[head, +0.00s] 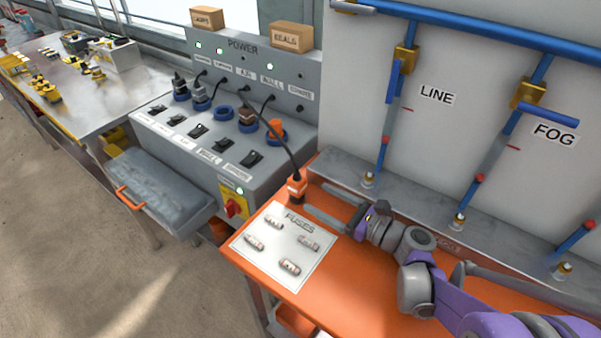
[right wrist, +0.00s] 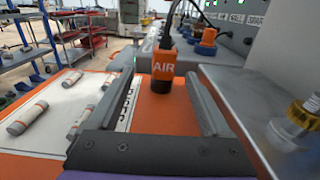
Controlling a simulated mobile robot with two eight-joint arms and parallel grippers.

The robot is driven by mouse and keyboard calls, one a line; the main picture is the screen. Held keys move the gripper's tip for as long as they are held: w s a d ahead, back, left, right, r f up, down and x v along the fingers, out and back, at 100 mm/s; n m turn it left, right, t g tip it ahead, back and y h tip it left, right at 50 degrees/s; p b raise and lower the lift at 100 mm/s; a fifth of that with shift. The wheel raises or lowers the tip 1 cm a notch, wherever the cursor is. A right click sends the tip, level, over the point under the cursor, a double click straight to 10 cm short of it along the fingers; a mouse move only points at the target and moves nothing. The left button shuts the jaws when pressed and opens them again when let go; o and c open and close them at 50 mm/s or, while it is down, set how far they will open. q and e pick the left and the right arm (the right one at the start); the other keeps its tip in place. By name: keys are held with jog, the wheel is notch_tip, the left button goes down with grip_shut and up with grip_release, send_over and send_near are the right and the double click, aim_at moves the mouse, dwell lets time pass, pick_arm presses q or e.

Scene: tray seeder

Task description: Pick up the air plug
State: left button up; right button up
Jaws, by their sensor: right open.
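The air plug is an orange block with a dark lower end and the word AIR on it. It stands upright on the orange bench top in the head view (head: 296,187), and a black cable rises from its top. It also shows in the right wrist view (right wrist: 163,66). My right gripper (head: 317,199) is open and low over the bench. Its fingers point at the plug, which appears between or just beyond the fingertips in the right wrist view (right wrist: 160,76). No grip on it shows. My left gripper is not in view.
A white FUSES sheet (head: 260,261) with several fuses lies at the front left of the orange bench (head: 277,209). The grey POWER panel (head: 285,77) with switches and sockets stands behind. A grey ledge with brass fittings (head: 368,181) runs along the right.

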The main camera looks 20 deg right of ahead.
aim_at(303, 187)
jog(key=x, duration=0.6)
jog(key=shift+w+d, duration=0.1)
jog(key=shift+w, duration=0.3)
jog(key=x, duration=0.5)
jog(key=shift+f+b, duration=0.1)
jog(key=shift+b, duration=0.2)
jog(key=shift+s, duration=0.1)
grip_shut()
